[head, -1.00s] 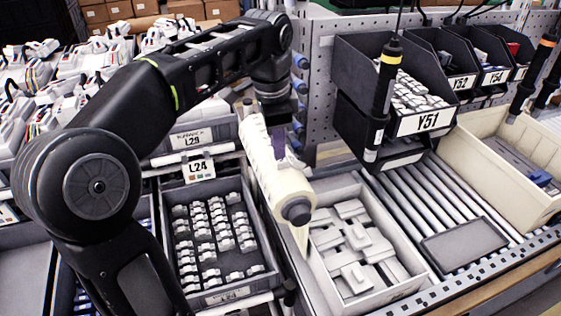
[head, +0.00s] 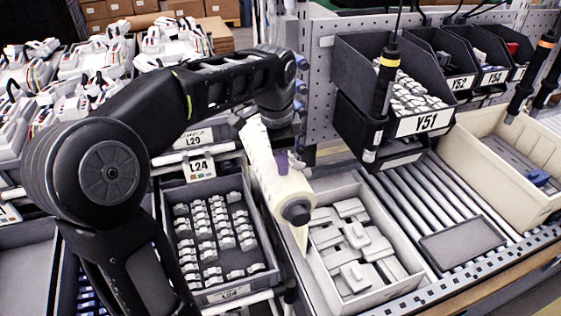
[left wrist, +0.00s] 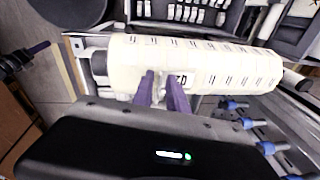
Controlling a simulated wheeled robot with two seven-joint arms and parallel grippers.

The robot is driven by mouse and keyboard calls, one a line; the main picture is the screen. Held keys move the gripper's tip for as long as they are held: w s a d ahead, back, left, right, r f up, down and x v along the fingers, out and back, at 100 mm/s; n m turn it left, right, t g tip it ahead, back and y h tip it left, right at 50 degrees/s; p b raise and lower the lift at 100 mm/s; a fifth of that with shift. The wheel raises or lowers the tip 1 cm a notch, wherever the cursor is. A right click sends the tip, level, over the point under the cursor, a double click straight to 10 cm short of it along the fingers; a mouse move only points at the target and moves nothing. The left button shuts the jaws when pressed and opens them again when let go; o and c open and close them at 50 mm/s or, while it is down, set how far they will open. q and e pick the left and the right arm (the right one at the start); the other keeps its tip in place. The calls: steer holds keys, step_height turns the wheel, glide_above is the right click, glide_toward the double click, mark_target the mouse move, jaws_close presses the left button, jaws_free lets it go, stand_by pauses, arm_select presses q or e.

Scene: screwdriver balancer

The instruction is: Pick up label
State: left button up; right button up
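A long cream label roll (head: 268,165) with a dark end cap stands tilted on its spindle at the middle of the head view. In the left wrist view the label roll (left wrist: 225,62) runs across the picture, with rows of printed labels on it. My left gripper (left wrist: 160,80) has two purple fingers with a gap between them, at the roll's near side. Dark print shows beside the right finger. I cannot tell whether the fingertips touch the roll. In the head view a purple finger of my left gripper (head: 283,162) shows against the roll. My right gripper is not in view.
A grey bin of white parts (head: 395,293) stands right of the roll, and a dark bin of small parts (head: 207,288) left of it. A hanging screwdriver (head: 382,95) is near the Y51 bin (head: 425,122). The roller track (head: 420,200) is mostly clear.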

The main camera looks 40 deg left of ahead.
arm_select(q)
steer(key=shift+c, duration=0.2)
jaws_close()
stand_by(1.1)
